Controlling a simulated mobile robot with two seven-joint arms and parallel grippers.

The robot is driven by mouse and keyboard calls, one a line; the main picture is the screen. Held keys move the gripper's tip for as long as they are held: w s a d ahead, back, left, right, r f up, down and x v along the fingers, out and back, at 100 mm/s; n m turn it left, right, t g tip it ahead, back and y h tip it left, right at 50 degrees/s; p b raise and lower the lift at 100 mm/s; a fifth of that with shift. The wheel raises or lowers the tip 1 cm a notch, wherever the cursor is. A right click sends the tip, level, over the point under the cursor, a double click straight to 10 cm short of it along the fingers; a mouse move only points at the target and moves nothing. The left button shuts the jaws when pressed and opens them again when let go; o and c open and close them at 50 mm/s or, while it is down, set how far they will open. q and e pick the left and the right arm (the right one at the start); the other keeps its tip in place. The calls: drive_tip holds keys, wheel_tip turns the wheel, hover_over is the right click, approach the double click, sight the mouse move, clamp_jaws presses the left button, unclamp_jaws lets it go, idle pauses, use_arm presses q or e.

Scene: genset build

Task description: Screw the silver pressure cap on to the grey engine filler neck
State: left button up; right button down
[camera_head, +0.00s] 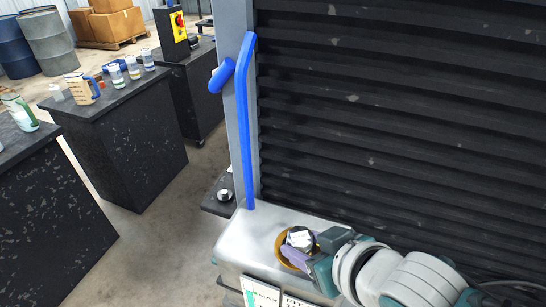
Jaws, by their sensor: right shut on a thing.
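A silver cap (299,236) with a faceted top is at the fingertips of my right gripper (303,250), which is shut on it. The cap sits over an orange-brown ring (287,263) on top of the pale grey metal housing (245,235). The filler neck is hidden under the cap and fingers, so I cannot tell how the cap is seated. My right arm comes in from the lower right. My left gripper is not in view.
A black ribbed panel (400,100) rises behind the housing. A blue pipe (249,130) stands at its left edge. A small silver round part (225,194) rests on a dark ledge. Black benches (120,130) with bottles and a jug stand left, with open floor between.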

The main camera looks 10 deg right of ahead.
drive_tip(key=shift+s+a+f+m+h+b, duration=0.15)
drive_tip(key=shift+a+m+h+b, duration=0.15)
drive_tip(key=shift+m+h, duration=0.35)
drive_tip(key=shift+c, duration=1)
unclamp_jaws()
drive_tip(key=shift+d+m, duration=0.15)
drive_tip(key=shift+m, duration=0.1)
drive_tip(key=shift+r, duration=0.2)
drive_tip(key=shift+s+r, duration=0.15)
drive_tip(key=shift+r, duration=0.15)
drive_tip(key=s+d+r+g+p, duration=0.1)
drive_tip(key=s+d+r+g, duration=0.2)
drive_tip(key=s+r, duration=0.5)
drive_tip(key=s+d+r+g+p, duration=0.15)
drive_tip(key=s+d+r, duration=0.3)
drive_tip(key=s, duration=0.55)
wheel_tip(320, 180, up, 20)
drive_tip(key=p, duration=1.9)
drive_tip(key=shift+s+a+r+g+h+p, duration=0.15)
drive_tip(key=shift+a+g+h+p, duration=0.2)
drive_tip(key=shift+g+h, duration=0.1)
